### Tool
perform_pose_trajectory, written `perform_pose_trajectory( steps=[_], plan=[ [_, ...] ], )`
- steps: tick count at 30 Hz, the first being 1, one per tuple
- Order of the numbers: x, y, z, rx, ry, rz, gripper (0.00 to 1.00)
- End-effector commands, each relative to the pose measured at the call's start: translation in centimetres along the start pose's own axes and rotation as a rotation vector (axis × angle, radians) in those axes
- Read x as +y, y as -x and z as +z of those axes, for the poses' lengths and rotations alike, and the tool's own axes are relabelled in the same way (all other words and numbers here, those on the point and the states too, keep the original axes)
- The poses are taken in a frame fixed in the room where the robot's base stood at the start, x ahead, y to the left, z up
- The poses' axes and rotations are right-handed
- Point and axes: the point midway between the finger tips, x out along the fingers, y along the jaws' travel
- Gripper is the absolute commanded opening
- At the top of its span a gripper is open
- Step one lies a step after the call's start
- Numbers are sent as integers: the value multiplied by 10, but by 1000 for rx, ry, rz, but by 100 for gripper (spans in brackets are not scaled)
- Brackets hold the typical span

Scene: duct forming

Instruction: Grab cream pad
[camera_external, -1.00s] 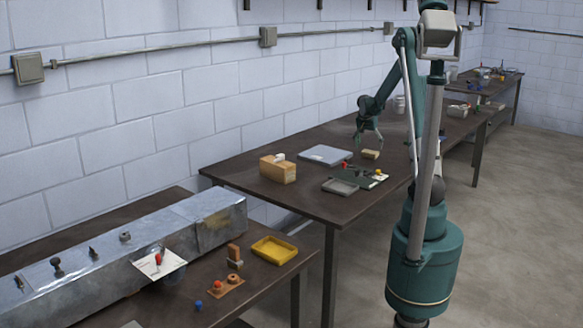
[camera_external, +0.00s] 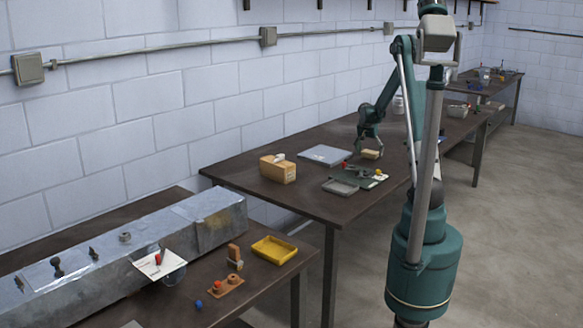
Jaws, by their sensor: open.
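A small cream-tan block (camera_external: 370,155), which looks like the cream pad, lies on the middle dark table (camera_external: 290,207) near its far side. My gripper (camera_external: 368,148) points down right at this pad, with its fingers open around or just above it. At this size I cannot tell whether the fingers touch it.
A grey flat plate (camera_external: 325,155) lies left of the pad. A dark green board (camera_external: 362,177) with small coloured parts, a grey tray (camera_external: 340,187) and a wooden box (camera_external: 278,169) stand nearer. The table right of the board is largely clear.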

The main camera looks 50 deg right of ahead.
Motion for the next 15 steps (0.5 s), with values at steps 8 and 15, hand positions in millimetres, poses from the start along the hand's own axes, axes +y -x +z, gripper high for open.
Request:
perform_pose_trajectory(
  steps=[8, 15],
  plan=[
    [0, 0, 0, 0, 0, 0, 78],
    [0, 0, 0, 0, 0, 0, 73]
  ],
)
